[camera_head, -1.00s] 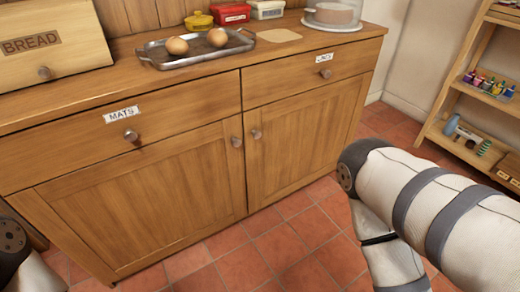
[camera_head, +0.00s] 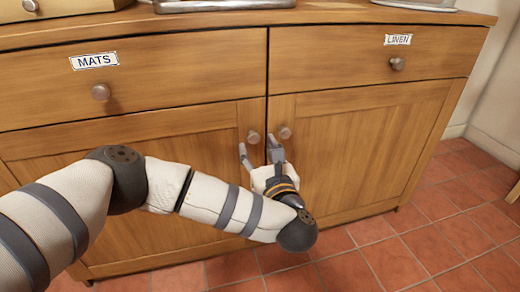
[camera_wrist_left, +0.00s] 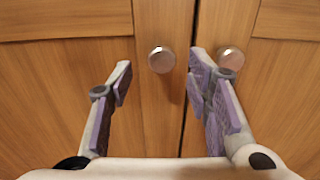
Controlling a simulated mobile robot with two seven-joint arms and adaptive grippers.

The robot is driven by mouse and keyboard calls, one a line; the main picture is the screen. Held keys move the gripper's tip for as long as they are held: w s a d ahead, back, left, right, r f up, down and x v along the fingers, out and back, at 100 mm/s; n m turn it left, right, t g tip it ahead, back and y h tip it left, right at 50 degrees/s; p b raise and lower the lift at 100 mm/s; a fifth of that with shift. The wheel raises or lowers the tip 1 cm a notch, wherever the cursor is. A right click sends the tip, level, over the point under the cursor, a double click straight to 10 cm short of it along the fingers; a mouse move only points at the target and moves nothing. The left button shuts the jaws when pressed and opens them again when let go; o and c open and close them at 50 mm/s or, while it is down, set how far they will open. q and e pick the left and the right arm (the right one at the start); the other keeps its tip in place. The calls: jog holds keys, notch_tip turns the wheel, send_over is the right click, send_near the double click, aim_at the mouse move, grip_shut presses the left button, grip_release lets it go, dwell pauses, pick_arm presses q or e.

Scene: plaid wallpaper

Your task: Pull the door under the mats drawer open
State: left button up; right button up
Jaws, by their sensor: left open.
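The mats drawer (camera_head: 180,85) has a white MATS label and a round knob, and it is shut. Below it is the wooden door (camera_head: 215,150), also shut, with its round metal knob (camera_head: 253,137) near its right edge. My left gripper (camera_head: 258,148) is open, just below and in front of that knob. In the left wrist view the door knob (camera_wrist_left: 161,60) shows between and beyond the two spread fingers, apart from both. The right finger overlaps the neighbouring door's knob (camera_wrist_left: 231,60) in that view. My right gripper is not in view.
The right-hand door (camera_head: 365,140), under the LINEN drawer (camera_head: 340,60), is shut, its knob (camera_head: 284,132) close beside the gripper. A metal tray (camera_head: 225,4) sits on the cabinet top. The tiled floor (camera_head: 430,225) is clear at the right.

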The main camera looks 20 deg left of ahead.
aim_at(254, 139)
pick_arm(q)
jog(key=x, duration=0.4)
jog(key=shift+w+r+b, duration=0.15)
jog(key=shift+b, duration=0.2)
grip_shut()
